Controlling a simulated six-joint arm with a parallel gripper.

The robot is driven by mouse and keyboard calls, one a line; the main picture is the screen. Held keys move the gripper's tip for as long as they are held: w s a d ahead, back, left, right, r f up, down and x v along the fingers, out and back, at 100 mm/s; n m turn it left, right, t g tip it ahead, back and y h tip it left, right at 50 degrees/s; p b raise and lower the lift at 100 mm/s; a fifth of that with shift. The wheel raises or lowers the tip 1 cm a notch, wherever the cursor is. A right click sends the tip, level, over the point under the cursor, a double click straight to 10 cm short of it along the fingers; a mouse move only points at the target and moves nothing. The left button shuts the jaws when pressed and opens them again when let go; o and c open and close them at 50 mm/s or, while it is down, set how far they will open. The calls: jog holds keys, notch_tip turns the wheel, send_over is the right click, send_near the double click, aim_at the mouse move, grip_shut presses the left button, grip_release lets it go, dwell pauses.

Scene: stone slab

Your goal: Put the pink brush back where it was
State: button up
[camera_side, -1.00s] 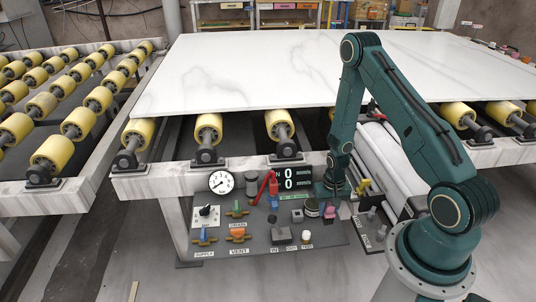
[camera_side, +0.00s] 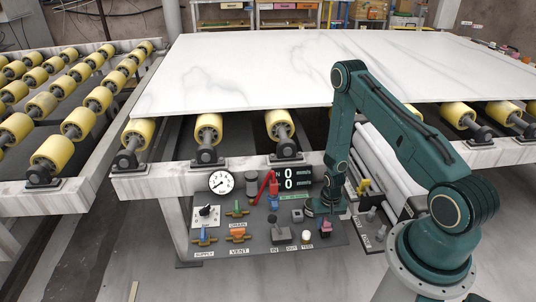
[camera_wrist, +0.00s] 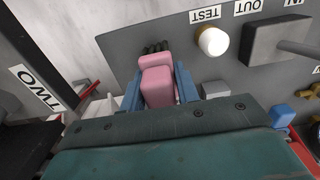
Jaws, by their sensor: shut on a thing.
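The pink brush (camera_wrist: 157,86) is a pink block with dark bristles at its far end, in the wrist view. The two blue fingers of my gripper (camera_wrist: 158,76) are shut on it, one on each side. In the side view my gripper (camera_side: 322,214) is low over the right part of the grey control panel (camera_side: 262,254), and a pink bit of the brush (camera_side: 325,227) shows below it. The bristles point towards the panel's edge in the wrist view. I cannot tell whether the brush touches the panel.
A white TEST knob (camera_wrist: 213,41) and a grey lever block (camera_wrist: 277,40) stand close by on the panel. A small grey block (camera_side: 297,215) is left of my gripper. A red lever (camera_side: 264,187) stands further left. The white slab (camera_side: 290,70) lies behind on rollers.

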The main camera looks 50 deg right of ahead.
jog(key=shift+f, duration=0.65)
jog(key=shift+f, duration=0.1)
jog(key=o, duration=0.9)
jog(key=shift+o, duration=0.2)
jog(key=shift+r, duration=6.1)
jog(key=shift+r, duration=0.1)
